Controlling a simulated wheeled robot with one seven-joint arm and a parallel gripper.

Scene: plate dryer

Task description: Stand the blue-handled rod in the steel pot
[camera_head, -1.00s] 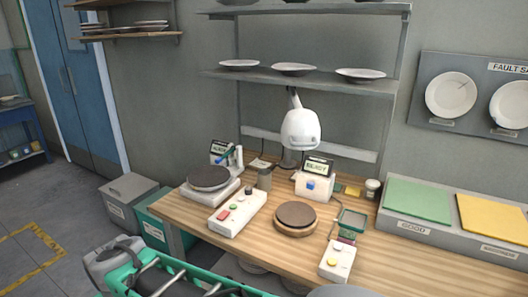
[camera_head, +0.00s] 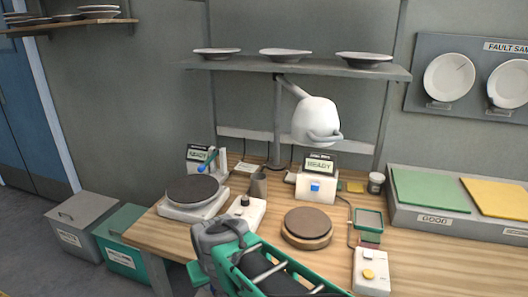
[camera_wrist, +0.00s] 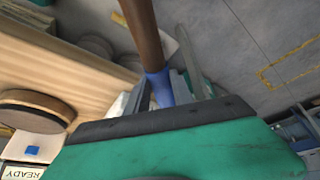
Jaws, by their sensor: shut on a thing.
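My gripper (camera_wrist: 162,92) is shut on the blue handle of the blue-handled rod (camera_wrist: 160,88) in the wrist view. The rod's brown shaft (camera_wrist: 143,28) runs from the fingers to the top edge of that view, where its far end is cut off. The steel pot (camera_head: 258,184) is a small grey cup standing on the wooden table, behind the white button box, in the head view. The rod is away from the pot. In the head view my arm reaches in from the bottom, in front of the table, and my fingertips and the rod cannot be made out.
A brown disc (camera_head: 307,224) lies right of the pot. A white lamp head (camera_head: 317,120) hangs above. Grey and teal bins stand left.

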